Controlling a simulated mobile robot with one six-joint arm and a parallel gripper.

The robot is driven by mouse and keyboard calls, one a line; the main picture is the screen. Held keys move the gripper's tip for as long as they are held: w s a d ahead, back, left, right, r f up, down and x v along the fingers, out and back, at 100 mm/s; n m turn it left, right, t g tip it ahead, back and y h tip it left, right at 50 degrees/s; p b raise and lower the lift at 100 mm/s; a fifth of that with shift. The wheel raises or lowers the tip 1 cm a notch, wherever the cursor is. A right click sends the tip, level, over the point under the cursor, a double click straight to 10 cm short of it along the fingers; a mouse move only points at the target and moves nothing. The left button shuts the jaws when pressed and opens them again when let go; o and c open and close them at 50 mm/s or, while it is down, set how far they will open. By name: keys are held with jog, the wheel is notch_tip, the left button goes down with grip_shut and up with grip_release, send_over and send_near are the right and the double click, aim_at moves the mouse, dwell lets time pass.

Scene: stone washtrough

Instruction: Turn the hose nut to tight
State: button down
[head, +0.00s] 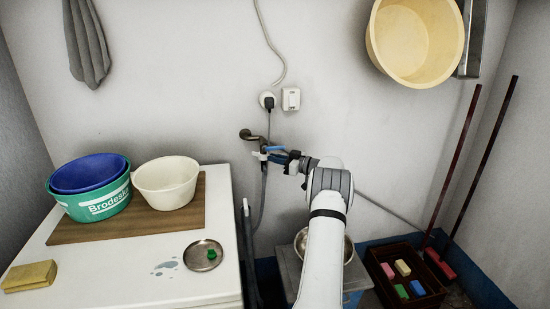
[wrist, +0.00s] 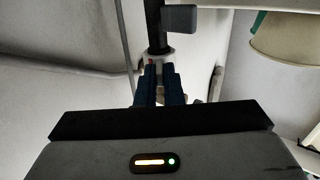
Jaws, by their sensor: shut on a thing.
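The wall tap (head: 252,135) is a dark brass-coloured fitting on the back wall, with a grey hose (head: 264,190) hanging below it. My gripper (head: 266,151) reaches in from the right at the tap's lower end, its blue fingers shut on the hose nut. In the wrist view the fingers of my gripper (wrist: 159,82) lie close together at a pale collar, the hose nut (wrist: 160,54), on a dark pipe. The fingers hide part of the nut, and its turn position cannot be read.
A white worktop (head: 120,270) at left bears a wooden board with blue, green and cream tubs, a small metal dish (head: 203,255) and a yellow sponge. A crate (head: 385,250) and poles stand at right.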

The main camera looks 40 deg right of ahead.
jog(key=shift+w+d+n+g+y, duration=0.15)
jog(key=shift+n+g+y, duration=0.15)
jog(key=shift+y, duration=0.2)
jog(key=shift+w+d+n+g+y, duration=0.1)
jog(key=shift+n+g+y, duration=0.1)
jog(key=shift+n+y, duration=0.25)
jog(key=c, duration=1.6)
grip_release()
jog(key=shift+s, duration=0.1)
jog(key=shift+o, duration=0.2)
jog(key=v, duration=0.7)
jog(key=shift+s+d, duration=0.25)
jog(key=shift+s, duration=0.1)
